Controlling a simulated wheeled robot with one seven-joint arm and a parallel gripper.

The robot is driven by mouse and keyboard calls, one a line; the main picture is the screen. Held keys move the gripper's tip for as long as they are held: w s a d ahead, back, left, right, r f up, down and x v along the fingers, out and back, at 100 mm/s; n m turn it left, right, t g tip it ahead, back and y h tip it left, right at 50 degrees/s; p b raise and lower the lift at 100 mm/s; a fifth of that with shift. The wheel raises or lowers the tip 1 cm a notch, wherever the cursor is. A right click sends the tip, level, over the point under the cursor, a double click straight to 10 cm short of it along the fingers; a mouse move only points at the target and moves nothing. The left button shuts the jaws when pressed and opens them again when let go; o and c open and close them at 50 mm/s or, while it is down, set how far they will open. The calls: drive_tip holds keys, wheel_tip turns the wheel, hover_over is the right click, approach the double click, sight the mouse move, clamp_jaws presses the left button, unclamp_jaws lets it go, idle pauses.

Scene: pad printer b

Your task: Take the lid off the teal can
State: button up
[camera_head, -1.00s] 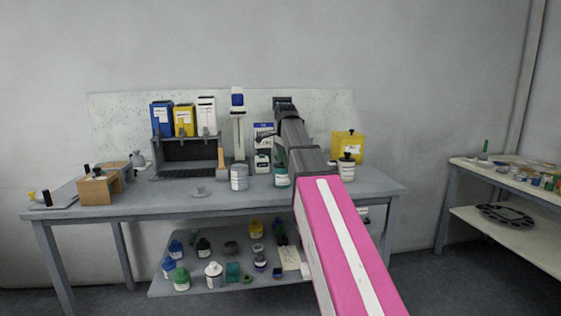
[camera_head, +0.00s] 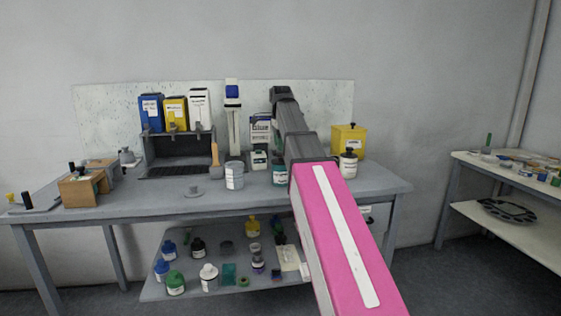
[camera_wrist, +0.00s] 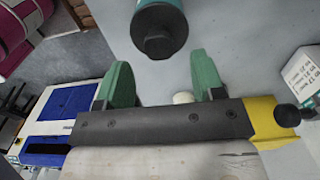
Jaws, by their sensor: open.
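The teal can (camera_head: 279,176) stands on the grey table, with a pale label and teal bands. The arm partly covers it in the head view, and I cannot make out its lid there. In the wrist view the teal can (camera_wrist: 172,6) shows at the top edge, with its dark round lid (camera_wrist: 160,44) toward my gripper. My gripper (camera_wrist: 160,72) is open, its two green fingers apart and nothing held between them. The lid is beyond the fingertips, roughly midway between them, with no contact seen. The gripper is hidden in the head view.
A grey-white can (camera_head: 234,177) and a brush (camera_head: 215,158) stand left of the teal can. A black-capped bottle (camera_head: 348,164) and a yellow container (camera_head: 349,139) stand to the right. A small grey disc with a knob (camera_head: 193,193) lies on bare table at left.

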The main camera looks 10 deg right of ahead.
sight(281, 153)
wheel_tip(281, 153, down, 5)
drive_tip(key=shift+r, duration=0.1)
clamp_jaws()
idle(0.4)
